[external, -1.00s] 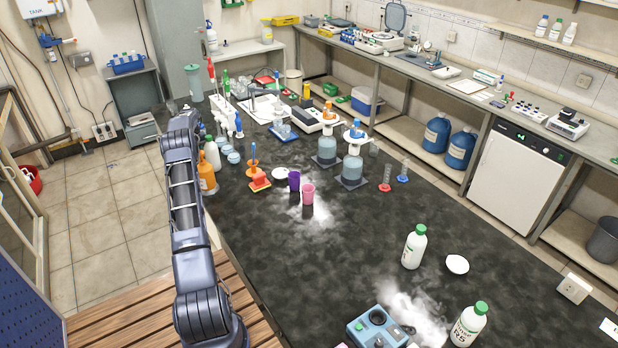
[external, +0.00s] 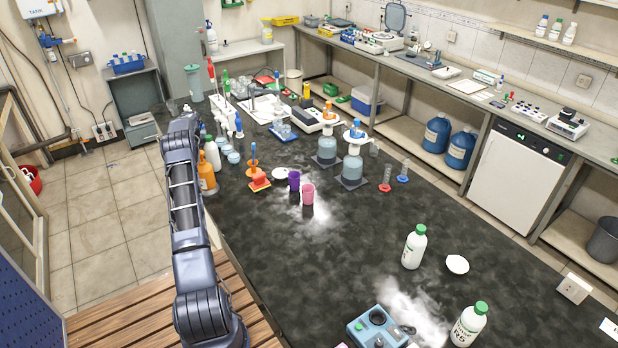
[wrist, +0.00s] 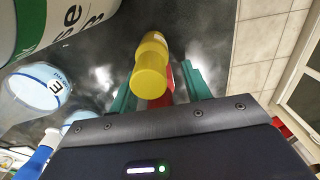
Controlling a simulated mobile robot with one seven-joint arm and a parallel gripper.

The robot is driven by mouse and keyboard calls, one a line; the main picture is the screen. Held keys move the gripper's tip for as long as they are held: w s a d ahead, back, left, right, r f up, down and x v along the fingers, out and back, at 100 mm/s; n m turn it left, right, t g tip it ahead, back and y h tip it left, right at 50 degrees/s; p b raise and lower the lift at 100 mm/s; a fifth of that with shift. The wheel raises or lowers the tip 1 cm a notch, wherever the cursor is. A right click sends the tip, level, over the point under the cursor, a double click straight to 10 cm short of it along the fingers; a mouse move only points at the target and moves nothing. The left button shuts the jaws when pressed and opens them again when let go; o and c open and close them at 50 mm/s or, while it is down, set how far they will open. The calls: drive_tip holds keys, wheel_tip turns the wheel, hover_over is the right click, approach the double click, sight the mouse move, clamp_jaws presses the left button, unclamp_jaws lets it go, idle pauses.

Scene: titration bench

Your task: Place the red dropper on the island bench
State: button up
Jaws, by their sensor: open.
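In the wrist view, my gripper (wrist: 158,88) is open, with a teal finger on each side. A red piece (wrist: 166,76) shows between the fingers, partly hidden by a yellow cylindrical thing (wrist: 150,65) nearer the camera; I cannot tell whether the red piece is the dropper. In the external view, a tall red-topped thing (external: 211,68) stands by a rack at the far left of the dark island bench (external: 340,240); it may be the red dropper. My gripper cannot be made out there.
An orange bottle (external: 206,176) and a white bottle (external: 212,154) stand close to my arm. A large labelled bottle (wrist: 55,25) and a blue-marked vessel (wrist: 40,88) crowd the wrist view's left side. Purple (external: 294,180) and pink (external: 307,193) cups stand mid-bench; bare bench lies in front.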

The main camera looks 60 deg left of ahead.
wheel_tip(320, 180, up, 12)
drive_tip(key=shift+r, duration=0.1)
idle(0.4)
